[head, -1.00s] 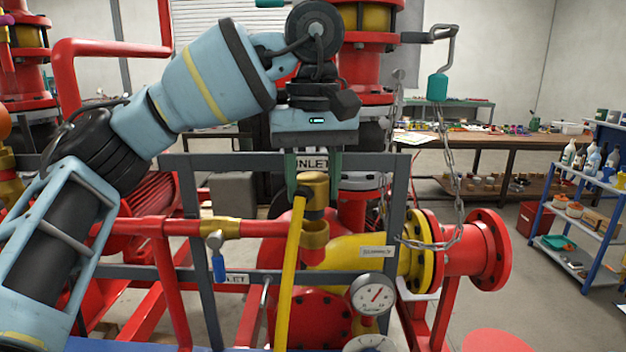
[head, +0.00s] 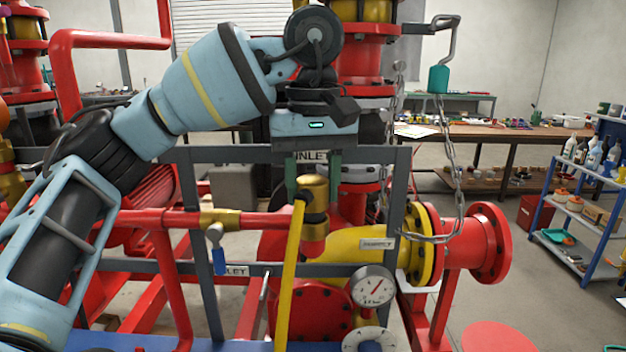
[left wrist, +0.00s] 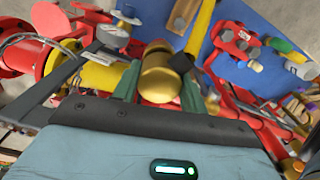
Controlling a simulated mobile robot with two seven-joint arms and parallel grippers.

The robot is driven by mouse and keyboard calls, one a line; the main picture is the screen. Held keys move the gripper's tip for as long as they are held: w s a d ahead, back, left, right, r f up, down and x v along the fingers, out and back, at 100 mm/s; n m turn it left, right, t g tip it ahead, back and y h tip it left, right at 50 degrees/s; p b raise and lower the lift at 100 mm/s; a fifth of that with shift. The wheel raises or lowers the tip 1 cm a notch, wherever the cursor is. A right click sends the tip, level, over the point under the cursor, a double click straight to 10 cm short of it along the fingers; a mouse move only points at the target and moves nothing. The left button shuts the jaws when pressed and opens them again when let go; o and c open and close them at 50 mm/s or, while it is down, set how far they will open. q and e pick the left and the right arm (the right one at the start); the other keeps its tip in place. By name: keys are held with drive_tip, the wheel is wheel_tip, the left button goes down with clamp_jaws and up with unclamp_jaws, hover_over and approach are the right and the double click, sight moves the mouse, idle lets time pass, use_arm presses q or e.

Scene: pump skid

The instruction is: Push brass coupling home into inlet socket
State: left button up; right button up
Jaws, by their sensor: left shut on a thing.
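My left gripper (head: 313,188) is shut on the brass coupling (head: 314,183), with a green finger on each side of it. I cannot tell how deep the coupling sits. In the left wrist view the rounded brass end (left wrist: 160,78) fills the space between the fingers, hiding what lies beyond it. My right gripper is not in view.
A grey frame (head: 188,200) and a red pipe (head: 270,225) stand close around the gripper. A gauge (head: 373,287), a yellow elbow (head: 350,245) and a hanging chain (head: 453,160) are to the right. A blue-handled valve (head: 217,255) is at left.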

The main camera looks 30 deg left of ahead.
use_arm(q)
drive_tip(key=shift+f, duration=0.85)
idle(0.3)
drive_tip(key=o, duration=1.2)
drive_tip(key=shift+r, duration=3.9)
drive_tip(key=shift+f, duration=0.1)
